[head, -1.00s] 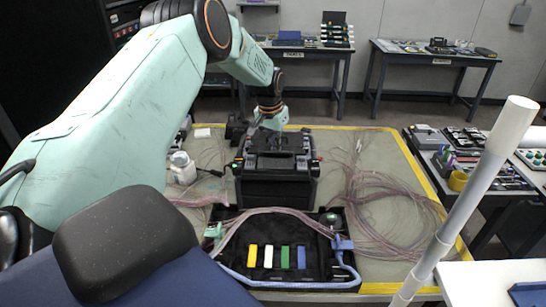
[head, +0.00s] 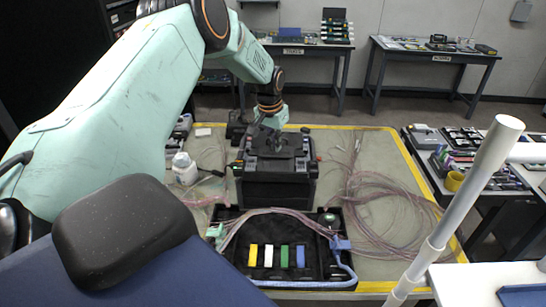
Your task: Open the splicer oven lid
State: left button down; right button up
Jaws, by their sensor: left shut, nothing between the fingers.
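The black fusion splicer (head: 277,186) stands on the grey table mat in the middle of the head view, behind a black tray. My left gripper (head: 274,143) is over the top of the splicer, with its arm coming in from the upper left. The gripper is shut and its tips are small and dark against the splicer top. I cannot tell whether they touch it. The oven lid on the splicer top is too small and partly covered to tell whether it is open. My right gripper is not in view.
A black tray (head: 232,258) with coloured blocks and cables lies in front of the splicer. A white bottle (head: 185,169) stands left of it. Coiled pink fibres (head: 385,215) lie on the mat to the right. A white pole (head: 462,215) rises at the front right.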

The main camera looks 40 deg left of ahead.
aim_at(275, 156)
pick_arm(q)
jog(key=shift+s+d+r+p, duration=0.15)
jog(key=shift+r+p, duration=0.5)
jog(key=shift+p, duration=0.05)
jog(key=shift+s+d+r+p, duration=0.1)
jog(key=shift+s+r+p, duration=0.05)
jog(key=shift+r+p, duration=0.5)
jog(key=shift+s+d+r+p, duration=0.15)
jog(key=shift+r+p, duration=0.45)
jog(key=shift+p, duration=0.1)
jog(key=shift+s+d+r, duration=0.15)
jog(key=shift+s+r, duration=0.05)
jog(key=shift+r, duration=0.4)
jog(key=shift+s+d+r, duration=0.15)
jog(key=shift+s+r, duration=0.05)
jog(key=shift+r, duration=0.4)
jog(key=shift+s, duration=0.1)
